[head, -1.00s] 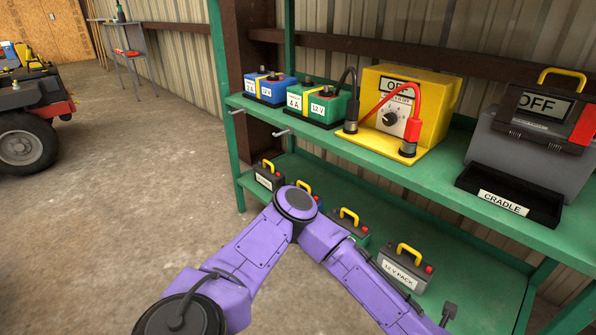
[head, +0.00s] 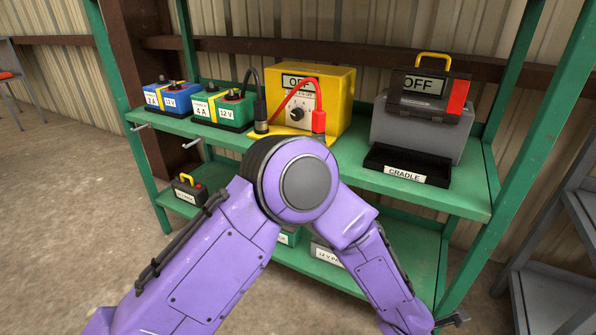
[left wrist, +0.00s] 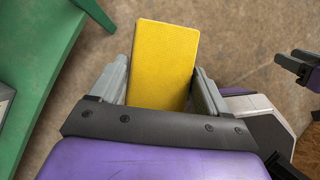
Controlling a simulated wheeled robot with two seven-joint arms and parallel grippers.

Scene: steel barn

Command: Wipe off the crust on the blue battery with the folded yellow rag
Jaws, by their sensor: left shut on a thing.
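The folded yellow rag (left wrist: 166,45) is a flat rectangular pad between the fingers of my left gripper (left wrist: 160,70), which is shut on it. In the left wrist view the rag is above the concrete floor, beside the green shelf. The blue battery (head: 172,98) stands at the left end of the upper shelf, with dark terminals, a yellow band and a 12 V label. Crust on it is too small to make out. My left arm bends in front of the shelf, its forearm pointing down right, away from the battery.
A green battery (head: 222,107), a yellow charger (head: 335,90) with black and red clamps, and a grey unit behind the cradle tray (head: 442,178) share the green upper shelf (head: 465,200). Two pegs jut from the front edge.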

